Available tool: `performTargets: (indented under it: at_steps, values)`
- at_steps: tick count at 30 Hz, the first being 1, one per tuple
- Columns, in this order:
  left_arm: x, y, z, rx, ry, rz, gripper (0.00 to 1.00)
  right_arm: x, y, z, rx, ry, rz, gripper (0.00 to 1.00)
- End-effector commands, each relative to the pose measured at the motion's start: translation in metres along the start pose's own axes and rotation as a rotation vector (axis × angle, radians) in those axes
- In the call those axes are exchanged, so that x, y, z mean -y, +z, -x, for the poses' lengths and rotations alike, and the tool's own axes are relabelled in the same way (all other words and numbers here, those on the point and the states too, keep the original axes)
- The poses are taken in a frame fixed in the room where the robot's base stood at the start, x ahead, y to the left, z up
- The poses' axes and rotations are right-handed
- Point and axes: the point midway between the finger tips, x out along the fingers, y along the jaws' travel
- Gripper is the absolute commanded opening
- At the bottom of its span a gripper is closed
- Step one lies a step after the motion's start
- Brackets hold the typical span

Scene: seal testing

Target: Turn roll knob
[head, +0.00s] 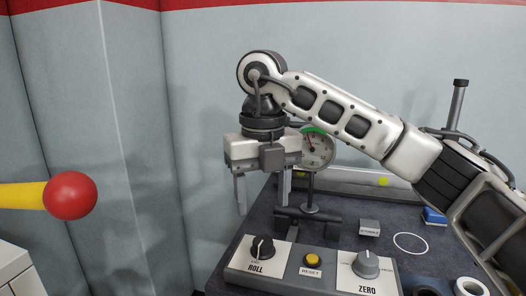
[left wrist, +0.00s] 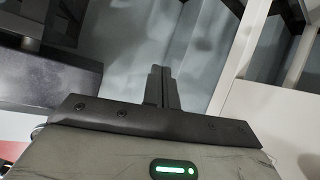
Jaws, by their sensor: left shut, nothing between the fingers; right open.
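The roll knob (head: 262,248) is a black knob on a white plate marked ROLL, at the left of the control panel in the head view. My right gripper (head: 263,192) is open and empty, pointing down above and behind the roll knob, apart from it. The left wrist view does not show the knob.
A yellow RESET button (head: 312,260) and a grey ZERO knob (head: 366,264) sit right of the roll knob. A dial gauge (head: 318,148) on a stand is behind. A red ball on a yellow bar (head: 70,196) juts in at left. A white ring (head: 410,243) marks the dark bench.

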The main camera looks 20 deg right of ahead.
Motion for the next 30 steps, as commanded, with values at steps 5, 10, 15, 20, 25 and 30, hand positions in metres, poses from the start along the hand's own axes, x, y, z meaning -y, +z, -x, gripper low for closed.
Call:
performTargets:
  at_steps: [5,10,15,20,25,30]
  values:
    - [-0.001,-0.007,0.004,0.007,0.000,0.004,0.00,0.000,0.001,0.047,0.006,-0.001,-0.003,0.56]
    - [0.000,-0.006,0.004,0.019,-0.002,0.008,0.00,0.000,0.001,0.070,0.002,-0.001,-0.001,0.56]
    - [0.000,-0.007,0.003,0.020,-0.003,0.012,0.00,0.000,0.000,0.080,0.001,0.000,0.000,0.56]
    - [0.000,-0.007,0.003,0.019,-0.004,0.013,0.00,0.000,0.000,0.080,0.000,0.000,0.000,0.56]
    - [0.000,-0.007,0.003,0.018,-0.004,0.013,0.00,0.000,0.000,0.080,0.001,0.000,0.000,0.56]
    - [0.001,-0.007,0.003,0.017,-0.005,0.012,0.00,0.000,0.000,0.080,0.001,0.000,0.000,0.56]
